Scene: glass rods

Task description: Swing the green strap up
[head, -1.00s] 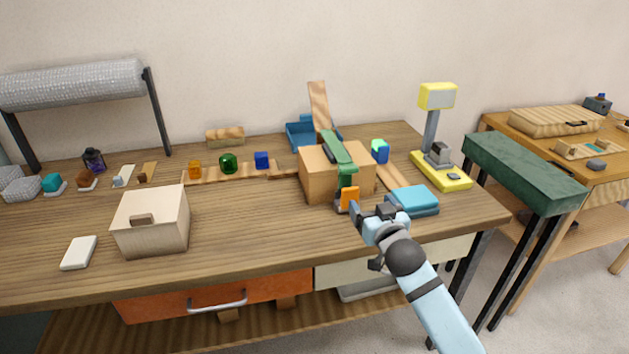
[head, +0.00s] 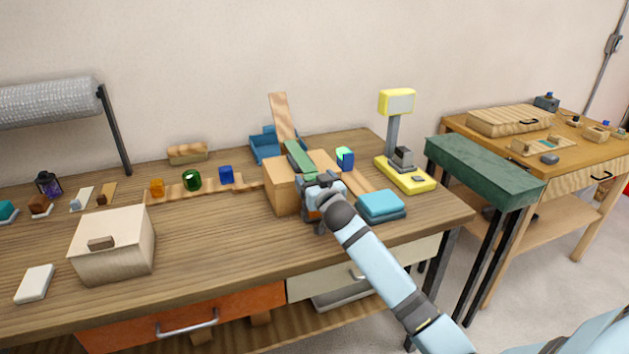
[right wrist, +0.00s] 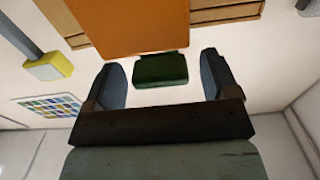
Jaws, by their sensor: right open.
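The green strap (head: 300,155) lies across the top of a tan box (head: 282,188) and runs toward its front. Its front part is hidden behind my right gripper (head: 318,188) in the head view. The right gripper is at the front of the box. In the right wrist view its two fingers (right wrist: 162,80) stand apart, with a dark green piece (right wrist: 160,69), likely the strap's end, between them and no clear contact on either side. My left gripper is not in view.
A blue folded stack (head: 381,205) lies right of the gripper. A yellow stand (head: 405,175) and a small blue-green block (head: 345,158) are behind it. A blue tray with a leaning wooden board (head: 283,117) stands behind the box. A pale wooden box (head: 113,245) is at left.

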